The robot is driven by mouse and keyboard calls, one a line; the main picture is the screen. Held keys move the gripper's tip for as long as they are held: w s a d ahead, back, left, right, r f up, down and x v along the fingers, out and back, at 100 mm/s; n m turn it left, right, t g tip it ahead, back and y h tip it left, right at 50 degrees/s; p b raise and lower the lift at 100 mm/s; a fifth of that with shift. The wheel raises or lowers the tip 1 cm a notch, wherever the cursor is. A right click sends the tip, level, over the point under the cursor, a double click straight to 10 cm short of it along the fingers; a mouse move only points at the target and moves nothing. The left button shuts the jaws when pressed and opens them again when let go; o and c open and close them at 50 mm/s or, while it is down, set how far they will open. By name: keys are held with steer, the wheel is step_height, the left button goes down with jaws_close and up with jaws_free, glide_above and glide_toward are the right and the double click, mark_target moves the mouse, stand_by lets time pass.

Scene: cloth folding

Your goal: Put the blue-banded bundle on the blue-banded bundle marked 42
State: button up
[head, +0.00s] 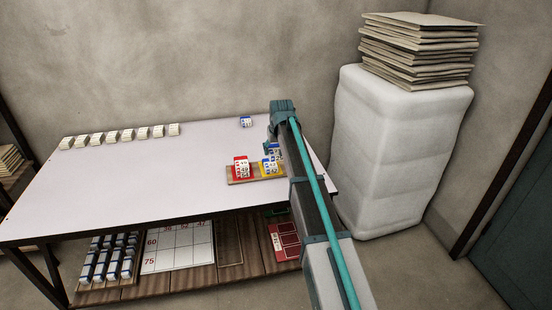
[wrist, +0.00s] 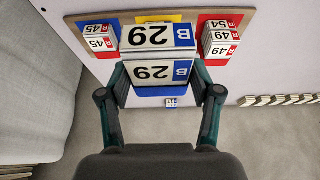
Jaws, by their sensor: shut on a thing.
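My gripper (wrist: 161,88) is shut on a blue-banded bundle (wrist: 160,72), with one finger on each side. Another small blue-banded bundle (head: 246,121) stands alone at the back of the table, left of the gripper. It shows tiny in the wrist view (wrist: 171,103); its number is too small to read surely.
The wooden board (head: 232,181) carries red-banded bundles (head: 241,167), and its middle section is yellow (head: 272,172). A row of pale bundles (head: 120,136) lines the table's back left. The white table (head: 150,180) is mostly clear. My arm crosses its right edge.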

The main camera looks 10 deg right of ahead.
steer(key=w+f+p, duration=0.2)
steer(key=w+f, duration=0.1)
steer(key=w, duration=0.5)
glide_above(270, 164)
step_height(270, 164, down, 5)
steer(key=shift+d+f, duration=0.1)
steer(key=shift+f, duration=0.05)
steer(key=shift+w+f+p, duration=0.15)
steer(key=shift+f+p, duration=0.7)
steer(key=shift+f, duration=1)
steer(key=shift+f, duration=0.1)
steer(key=o, duration=1.2)
steer(key=shift+c, duration=0.2)
steer(key=b+v, duration=0.2)
steer(key=v, duration=1)
